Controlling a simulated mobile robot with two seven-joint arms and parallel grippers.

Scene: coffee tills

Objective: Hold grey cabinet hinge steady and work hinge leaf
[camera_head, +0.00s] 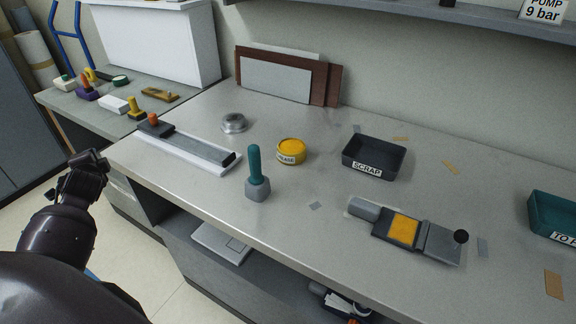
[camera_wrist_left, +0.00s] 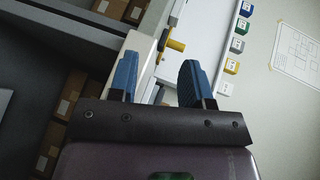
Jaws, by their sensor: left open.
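The grey cabinet hinge (camera_head: 378,226) lies on the bench at the front right in the head view. My left gripper (camera_head: 88,160) is at the far left, off the bench end and well away from the hinge. In the left wrist view, its two blue fingers (camera_wrist_left: 160,82) are apart with nothing held between them. The hinge is not in the wrist view. My right gripper is not in view.
A black SCRAP tray (camera_head: 374,157), a yellow tin (camera_head: 291,151), a teal-handled tool (camera_head: 256,172) and a long grey slide (camera_head: 190,146) stand on the bench. A teal bin (camera_head: 553,217) is at the right edge. Bare bench surrounds the hinge, with small scraps about.

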